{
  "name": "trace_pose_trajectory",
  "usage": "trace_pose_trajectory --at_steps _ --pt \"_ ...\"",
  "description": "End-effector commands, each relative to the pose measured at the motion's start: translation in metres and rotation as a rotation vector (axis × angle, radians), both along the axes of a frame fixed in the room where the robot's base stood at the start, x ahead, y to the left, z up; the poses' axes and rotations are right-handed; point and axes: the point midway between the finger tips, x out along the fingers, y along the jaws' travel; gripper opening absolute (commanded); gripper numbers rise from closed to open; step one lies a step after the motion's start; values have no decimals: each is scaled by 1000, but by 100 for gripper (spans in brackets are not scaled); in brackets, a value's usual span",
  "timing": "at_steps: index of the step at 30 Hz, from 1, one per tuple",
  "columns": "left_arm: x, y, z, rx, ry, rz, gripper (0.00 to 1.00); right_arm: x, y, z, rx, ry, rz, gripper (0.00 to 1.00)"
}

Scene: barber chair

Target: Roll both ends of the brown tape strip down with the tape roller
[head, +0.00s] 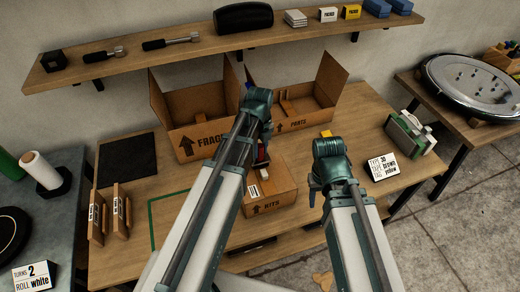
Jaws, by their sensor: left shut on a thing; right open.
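A closed cardboard box marked KITS (275,203) stands on the wooden table, partly hidden by my arms. My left gripper (262,160) is over the box's back left part and is shut on a small dark and red thing, probably the tape roller (262,151), mostly hidden by my arm. I cannot tell whether it touches the box. My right gripper (314,194) is open, at the box's right side, and its fingers are mostly hidden by its wrist. I cannot clearly make out the brown tape strip on the box.
Open boxes marked FRAGILE (205,140) and PARTS (300,125) stand behind. A dark mat (127,155) and two upright brown blocks (108,215) are at left. A card (382,168) and a green-white device (408,135) are at right. A shelf (270,38) runs above.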

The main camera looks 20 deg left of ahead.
Motion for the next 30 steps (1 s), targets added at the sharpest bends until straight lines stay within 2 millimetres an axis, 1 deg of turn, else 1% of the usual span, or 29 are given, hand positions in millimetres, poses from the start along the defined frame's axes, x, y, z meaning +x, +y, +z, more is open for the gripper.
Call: trace_pose_trajectory --at_steps 13,30 --pt "0 0 0 0 0 0 0 0 0 0 0 0 0 50" --pt "0 0 -7 0 0 0 0 0 0 -7 0 0 0 50"
